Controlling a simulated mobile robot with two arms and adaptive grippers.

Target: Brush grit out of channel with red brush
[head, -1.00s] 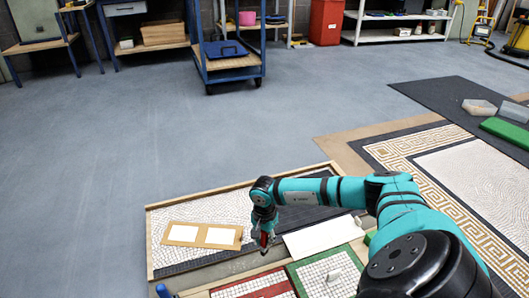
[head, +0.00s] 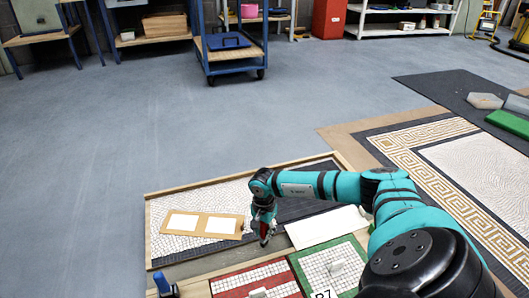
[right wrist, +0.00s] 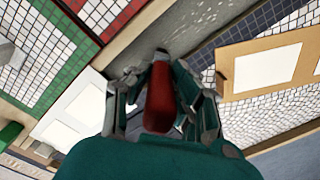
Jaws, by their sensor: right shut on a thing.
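My right gripper (head: 264,238) is shut on the red brush (right wrist: 160,98), whose red handle fills the space between its fingers in the right wrist view. In the head view the gripper points down over the channel (head: 205,265), a bare grey strip between the large mosaic panel (head: 160,262) and the smaller framed panels. The channel also shows in the right wrist view (right wrist: 185,30). The bristles are hidden, so I cannot tell whether they touch the channel floor. My left gripper is not in view.
A cardboard piece with two white cards (head: 202,224) lies on the large panel. A white board (head: 325,227) lies to its right. Red-framed (head: 230,284) and green-framed (head: 297,264) panels lie in front. A blue-topped object (head: 165,286) stands at lower left. Open floor lies beyond.

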